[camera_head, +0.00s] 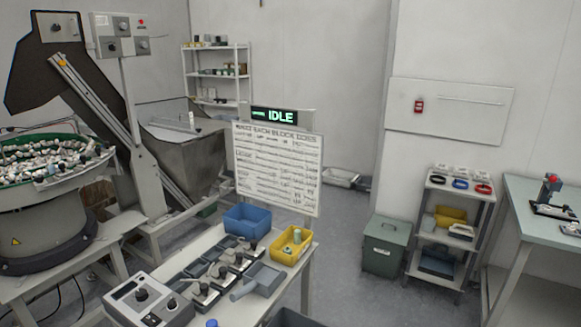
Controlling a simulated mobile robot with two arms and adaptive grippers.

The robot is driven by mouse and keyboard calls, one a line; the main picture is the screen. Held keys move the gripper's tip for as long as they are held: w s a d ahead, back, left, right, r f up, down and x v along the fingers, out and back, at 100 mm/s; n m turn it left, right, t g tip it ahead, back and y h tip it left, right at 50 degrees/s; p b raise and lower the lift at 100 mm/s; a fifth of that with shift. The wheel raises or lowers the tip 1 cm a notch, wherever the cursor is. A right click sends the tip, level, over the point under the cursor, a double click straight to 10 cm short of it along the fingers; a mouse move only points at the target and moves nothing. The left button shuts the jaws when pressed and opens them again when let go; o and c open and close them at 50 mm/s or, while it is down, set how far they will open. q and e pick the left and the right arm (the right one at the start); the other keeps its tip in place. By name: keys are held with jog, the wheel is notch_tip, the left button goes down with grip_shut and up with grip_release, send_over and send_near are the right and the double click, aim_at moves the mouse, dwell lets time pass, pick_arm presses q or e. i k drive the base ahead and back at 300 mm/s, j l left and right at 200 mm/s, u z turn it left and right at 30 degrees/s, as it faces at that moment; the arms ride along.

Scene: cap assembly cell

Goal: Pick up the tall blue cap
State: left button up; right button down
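A small blue round thing (211,323) shows at the bottom edge of the head view, on the near part of the work table. It is cut off by the frame, so I cannot tell whether it is the tall blue cap or how tall it is. No other clear tall blue cap shows. Neither of my grippers is in view.
The work table (205,243) holds a control box (150,303), several dark fixtures, a grey scoop-like thing (258,281), a blue bin (247,219) and a yellow bin (291,246). A bowl feeder (40,205) stands left. Open floor lies between the table and the right shelf (437,242).

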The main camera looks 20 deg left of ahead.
aim_at(51, 168)
jog(key=i+l+z, duration=0.2)
jog(key=i+l, duration=0.5)
jog(key=i+l+z, duration=0.15)
jog(key=i+l, duration=0.55)
jog(key=i+u, duration=0.25)
jog(key=i, duration=0.25)
jog(key=i+u, duration=0.3)
jog(key=i, duration=0.2)
jog(key=i+l+u, duration=0.1)
jog(key=i+u, duration=0.15)
jog(key=i, duration=0.25)
jog(key=i+l+u, duration=0.25)
jog(key=i, duration=0.25)
jog(key=i+j+u, duration=0.25)
jog(key=i+u, duration=0.25)
jog(key=i, duration=0.2)
jog(key=i+u, duration=0.5)
jog(key=i, duration=0.2)
jog(key=i+l+u, duration=0.45)
jog(key=i, duration=0.25)
jog(key=i+j, duration=0.05)
